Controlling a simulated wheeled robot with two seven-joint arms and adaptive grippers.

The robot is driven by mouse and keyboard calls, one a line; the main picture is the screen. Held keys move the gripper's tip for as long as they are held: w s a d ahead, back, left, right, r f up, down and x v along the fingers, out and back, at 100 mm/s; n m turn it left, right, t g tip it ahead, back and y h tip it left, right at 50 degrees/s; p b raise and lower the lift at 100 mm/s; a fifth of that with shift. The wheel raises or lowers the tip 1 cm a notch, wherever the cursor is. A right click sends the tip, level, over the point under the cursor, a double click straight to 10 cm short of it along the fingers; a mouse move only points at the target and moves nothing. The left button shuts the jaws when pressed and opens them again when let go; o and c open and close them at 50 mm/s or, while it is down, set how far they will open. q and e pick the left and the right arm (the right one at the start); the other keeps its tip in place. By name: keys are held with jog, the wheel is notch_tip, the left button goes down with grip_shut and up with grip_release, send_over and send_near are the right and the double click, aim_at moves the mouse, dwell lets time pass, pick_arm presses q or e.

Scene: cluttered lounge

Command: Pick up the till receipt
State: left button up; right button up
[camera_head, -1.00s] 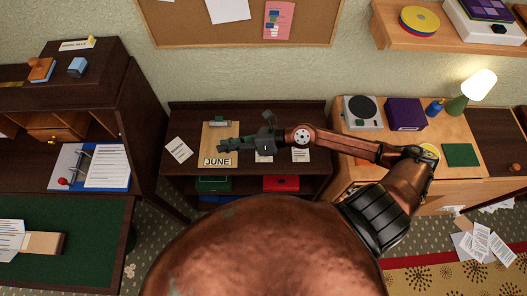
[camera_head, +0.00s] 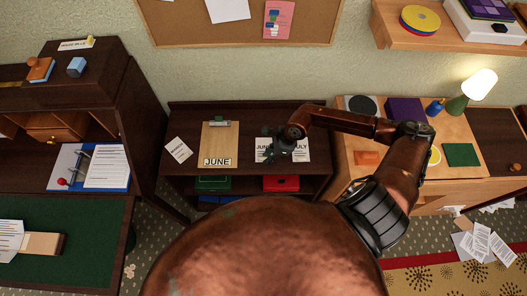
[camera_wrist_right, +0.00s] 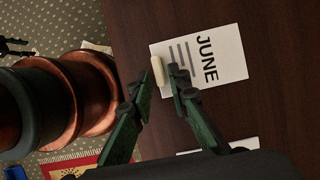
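No paper is clearly readable as a till receipt. A slanted printed slip (camera_head: 178,149) lies at the left of the dark low cabinet's top. A white sheet headed JUNE (camera_wrist_right: 222,60) lies under my right gripper (camera_wrist_right: 167,70), and a JULY sheet (camera_head: 298,152) is right of it. In the right wrist view the fingertips are close together, with a small pale piece (camera_wrist_right: 158,72) between them. I cannot tell what it is or whether it is gripped. The right gripper also shows in the head view (camera_head: 268,150), partly covering the JUNE sheet. My left gripper is not in view.
A clipboard (camera_head: 219,140) labelled JUNE lies left of the gripper. A green box (camera_head: 213,183) and a red box (camera_head: 281,183) sit on the shelf below. A light wood desk (camera_head: 375,180) with a lit lamp (camera_head: 480,84) stands right. Papers litter the floor.

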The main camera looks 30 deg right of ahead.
jog(key=shift+w+a+f, duration=0.15)
jog(key=shift+a+f, duration=0.05)
jog(key=shift+f, duration=0.25)
grip_shut()
jog(key=shift+r, duration=0.15)
